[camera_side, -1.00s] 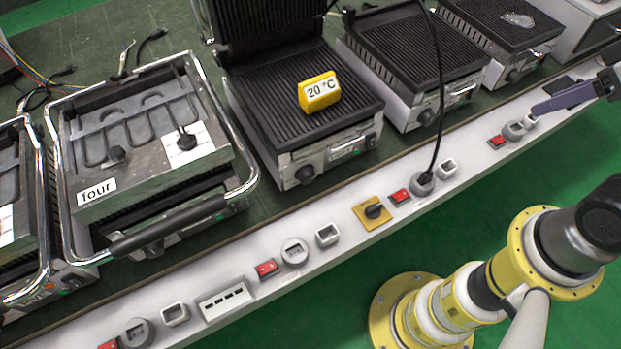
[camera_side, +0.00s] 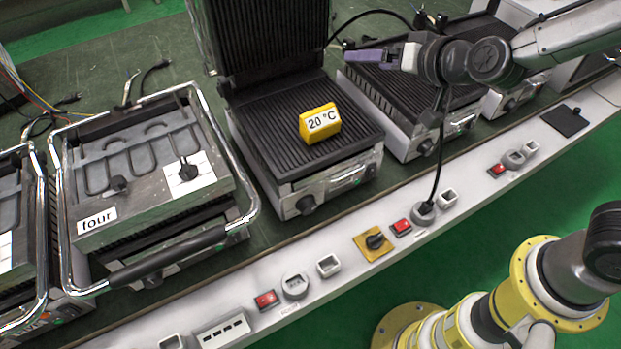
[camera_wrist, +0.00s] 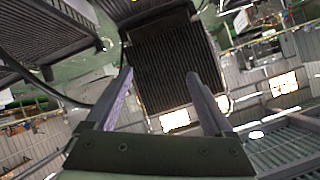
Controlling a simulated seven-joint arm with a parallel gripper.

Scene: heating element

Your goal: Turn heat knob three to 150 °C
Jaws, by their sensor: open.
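The open contact grill (camera_side: 290,115) at the centre has a ribbed plate and a raised lid. A yellow block (camera_side: 320,123) reading "20 °C" stands on its plate. A dark round knob (camera_side: 306,204) is on its front face; its pointer setting is too small to read. No "three" label is legible; the grill to its left carries a "four" label (camera_side: 97,220). My gripper (camera_side: 362,57) is above and right of this grill, purple fingers pointing left, apart from the knob. In the wrist view my gripper (camera_wrist: 158,76) has its fingers spread and empty, with a dark ribbed plate beyond.
The grill marked four (camera_side: 150,165) has a wide chrome handle bar. More ribbed grills stand to the right. A white rail (camera_side: 270,325) with switches and sockets runs along the front. A black cable (camera_side: 438,150) hangs down to a socket right of the centre grill.

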